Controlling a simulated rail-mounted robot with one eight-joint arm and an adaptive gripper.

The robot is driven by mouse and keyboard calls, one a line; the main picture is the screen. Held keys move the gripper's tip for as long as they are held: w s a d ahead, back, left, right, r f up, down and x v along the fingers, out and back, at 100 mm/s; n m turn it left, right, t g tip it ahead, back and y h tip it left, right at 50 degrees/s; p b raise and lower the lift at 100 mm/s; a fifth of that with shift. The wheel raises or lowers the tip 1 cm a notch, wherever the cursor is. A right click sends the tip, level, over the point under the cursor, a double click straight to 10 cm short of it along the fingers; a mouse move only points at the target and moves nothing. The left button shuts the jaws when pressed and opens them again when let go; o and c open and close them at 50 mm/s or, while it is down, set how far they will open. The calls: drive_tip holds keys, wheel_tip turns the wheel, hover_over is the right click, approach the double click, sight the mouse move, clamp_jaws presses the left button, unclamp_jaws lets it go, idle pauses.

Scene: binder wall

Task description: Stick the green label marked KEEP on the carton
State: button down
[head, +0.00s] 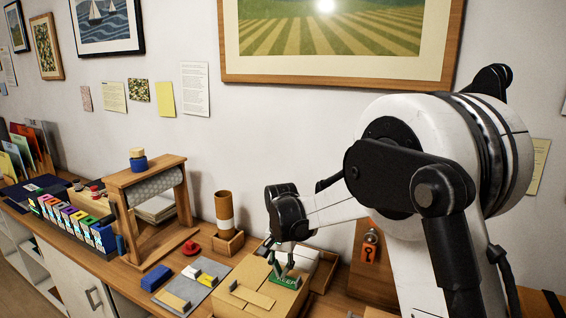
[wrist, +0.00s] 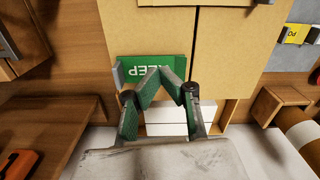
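The green KEEP label (head: 287,280) lies on top of the tan carton (head: 248,300), close to one edge. In the wrist view the label (wrist: 150,69) is upside down, against the carton's cardboard (wrist: 215,60), with a light grey piece at its left end. My gripper (head: 281,272) points down at the label. In the wrist view my gripper's fingertips (wrist: 160,71) come together over the label's lower edge and hide part of it. I see nothing clearly held between them. Whether the label is stuck down all over cannot be told.
A cardboard tube (head: 224,207) stands in a wooden holder beside the carton. A wooden roll stand (head: 148,184) and a grey tray with small blocks (head: 190,290) are to the left. White blocks (wrist: 180,117) lie close beside the carton. A wall is behind.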

drive_tip(key=shift+f+b, duration=0.6)
drive_tip(key=shift+f, duration=0.25)
drive_tip(key=shift+r, duration=0.1)
drive_tip(key=shift+r+p, duration=1.1)
drive_tip(key=shift+r, duration=1.4)
